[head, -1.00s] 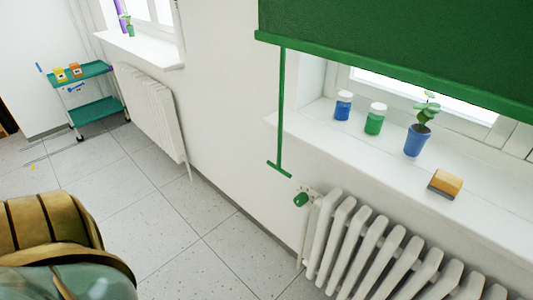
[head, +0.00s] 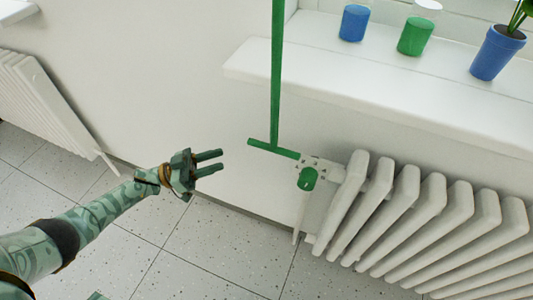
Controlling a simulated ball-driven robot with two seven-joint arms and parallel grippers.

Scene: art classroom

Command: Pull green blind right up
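The blind's fabric is out of view above. My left gripper (head: 221,162) is to the left of the handle, its two fingers parted and pointing right toward it. There is a gap between the fingertips and the handle, and nothing is held. My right gripper is not in the picture.
A white radiator (head: 405,215) with a green valve knob (head: 307,179) stands under the sill (head: 380,80). A blue jar (head: 354,23), a green jar (head: 415,37) and a blue plant pot (head: 496,54) stand on the sill. Another radiator (head: 45,100) is at left.

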